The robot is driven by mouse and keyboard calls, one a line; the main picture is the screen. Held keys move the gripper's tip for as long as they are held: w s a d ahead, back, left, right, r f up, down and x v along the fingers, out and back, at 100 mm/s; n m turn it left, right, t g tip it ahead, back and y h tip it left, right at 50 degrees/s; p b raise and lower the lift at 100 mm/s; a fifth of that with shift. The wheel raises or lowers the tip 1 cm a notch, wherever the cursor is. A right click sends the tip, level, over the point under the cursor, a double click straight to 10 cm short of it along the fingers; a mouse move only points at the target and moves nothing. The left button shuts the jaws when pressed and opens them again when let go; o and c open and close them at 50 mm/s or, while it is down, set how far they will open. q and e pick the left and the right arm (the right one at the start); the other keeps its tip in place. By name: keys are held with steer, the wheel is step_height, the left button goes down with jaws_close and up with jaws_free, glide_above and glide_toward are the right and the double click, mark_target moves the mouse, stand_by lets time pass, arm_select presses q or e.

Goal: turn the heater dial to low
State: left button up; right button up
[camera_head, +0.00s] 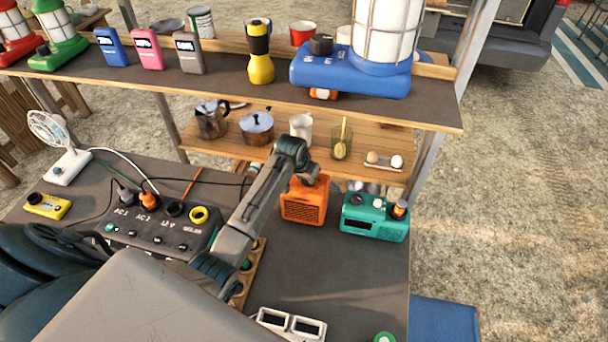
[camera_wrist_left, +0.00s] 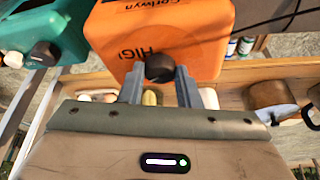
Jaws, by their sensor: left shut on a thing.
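The orange heater (camera_head: 304,208) stands on the dark counter below the shelves, its slatted grille facing front. In the left wrist view the heater (camera_wrist_left: 190,30) shows its top with lettering that reads like "HIG", partly covered. Its dark round dial (camera_wrist_left: 159,68) sits between my left fingertips. My left gripper (camera_wrist_left: 160,76) is shut on the dial from above; it also shows over the heater in the head view (camera_head: 309,174). The dial's pointer mark cannot be made out. My right gripper is not in view.
A teal radio-like box (camera_head: 374,216) with knobs stands just right of the heater. A black power panel (camera_head: 160,225) with plugs and cables lies to the left. A wooden shelf (camera_head: 290,145) with pots and cups is close behind.

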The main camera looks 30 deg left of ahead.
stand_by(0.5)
arm_select(q)
steer(key=o, duration=1)
steer(key=shift+c, duration=0.2)
steer(key=shift+r, duration=0.15)
steer(key=b+v, duration=0.3)
steer(key=v, duration=0.7)
steer(key=shift+s+r, duration=0.2)
steer(key=shift+s, duration=0.05)
steer(key=shift+f, duration=0.1)
